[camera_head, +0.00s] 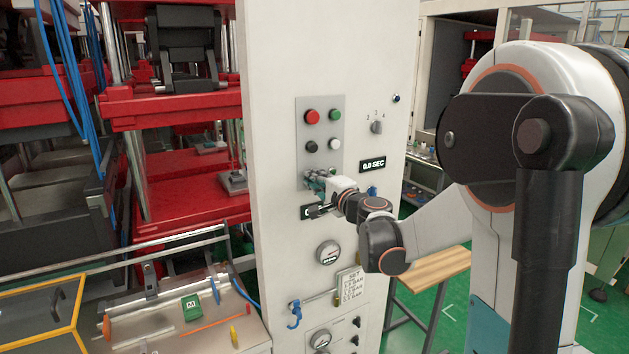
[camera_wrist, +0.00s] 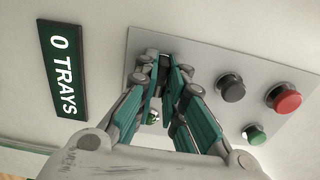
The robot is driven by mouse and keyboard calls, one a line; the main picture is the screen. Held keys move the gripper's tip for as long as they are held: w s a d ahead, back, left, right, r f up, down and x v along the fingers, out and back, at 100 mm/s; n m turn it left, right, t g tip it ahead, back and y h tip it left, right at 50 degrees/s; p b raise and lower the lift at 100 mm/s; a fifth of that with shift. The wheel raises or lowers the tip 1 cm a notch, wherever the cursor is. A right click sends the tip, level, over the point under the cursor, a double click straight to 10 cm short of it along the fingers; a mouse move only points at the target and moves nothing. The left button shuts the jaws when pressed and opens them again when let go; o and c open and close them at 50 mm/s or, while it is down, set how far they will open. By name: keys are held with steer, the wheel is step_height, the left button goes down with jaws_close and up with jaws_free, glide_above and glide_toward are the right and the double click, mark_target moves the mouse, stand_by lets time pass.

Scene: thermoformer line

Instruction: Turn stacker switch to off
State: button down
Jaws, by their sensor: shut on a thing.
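My gripper (camera_head: 318,183) is at the lower part of the grey button panel (camera_head: 324,103) on the white cabinet. In the wrist view, my gripper's teal-padded fingers (camera_wrist: 167,78) reach the panel plate (camera_wrist: 205,60) and close around a small control at its lower end. I take this control for the stacker switch. The fingers hide nearly all of it, so I cannot read its position or label. A small green part (camera_wrist: 153,117) shows beside the fingers.
Red (camera_head: 312,116), green (camera_head: 335,114), black (camera_head: 311,146) and white (camera_head: 335,143) buttons sit above my gripper. A selector knob (camera_head: 377,127) and a "0.0 SEC" display (camera_head: 373,164) are to the right. A "0 TRAYS" display (camera_wrist: 63,70) is near the panel.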

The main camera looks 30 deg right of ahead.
steer(key=shift+n+b, duration=0.35)
steer(key=shift+n, duration=1.05)
steer(key=n, duration=0.2)
steer(key=shift+n+b, duration=0.3)
steer(key=shift+n, duration=0.1)
